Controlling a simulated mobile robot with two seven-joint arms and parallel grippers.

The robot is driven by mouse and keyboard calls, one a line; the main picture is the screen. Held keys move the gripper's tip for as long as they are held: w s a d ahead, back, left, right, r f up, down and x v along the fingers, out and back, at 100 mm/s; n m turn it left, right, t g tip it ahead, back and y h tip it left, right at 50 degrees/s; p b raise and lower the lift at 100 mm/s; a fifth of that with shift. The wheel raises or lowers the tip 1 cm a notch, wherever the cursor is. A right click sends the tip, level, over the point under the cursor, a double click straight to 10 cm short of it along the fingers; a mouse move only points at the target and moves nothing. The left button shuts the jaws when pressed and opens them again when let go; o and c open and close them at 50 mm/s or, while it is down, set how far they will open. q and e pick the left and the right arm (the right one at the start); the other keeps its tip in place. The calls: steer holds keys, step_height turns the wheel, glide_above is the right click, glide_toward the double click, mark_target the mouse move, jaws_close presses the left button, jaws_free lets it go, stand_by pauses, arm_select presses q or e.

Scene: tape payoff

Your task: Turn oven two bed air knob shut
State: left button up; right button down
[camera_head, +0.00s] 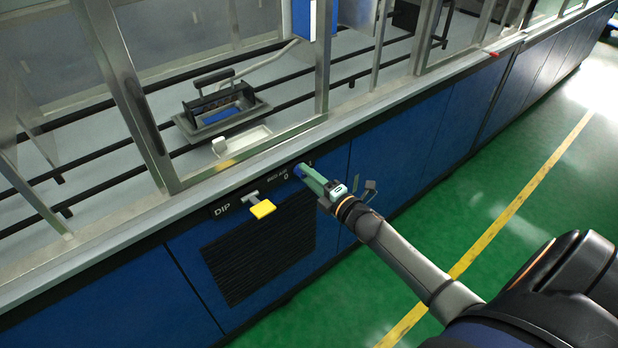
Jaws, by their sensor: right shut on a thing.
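The bed air knob (298,170) is a small blue knob on the dark control strip at the front of the machine, beside the marks "BED AIR", "0" and "1". My right gripper (306,175) reaches it from the lower right and is shut on it. The fingers cover most of the knob, so which mark it points to cannot be told. My left gripper is not in view.
A yellow handle (262,208) marked "DIP" sticks out just left of the knob. A black vent grille (262,252) lies below. Metal frame posts (322,55) rise above the counter edge. The green floor (500,180) at right is clear.

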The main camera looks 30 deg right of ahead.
steer(key=shift+n, duration=0.5)
steer(key=c, duration=0.5)
jaws_free()
steer(key=shift+s, duration=0.1)
steer(key=s, duration=0.8)
steer(key=s+d, duration=0.1)
steer(key=s, duration=0.3)
steer(key=shift+s+r, duration=0.15)
steer(key=shift+r, duration=0.2)
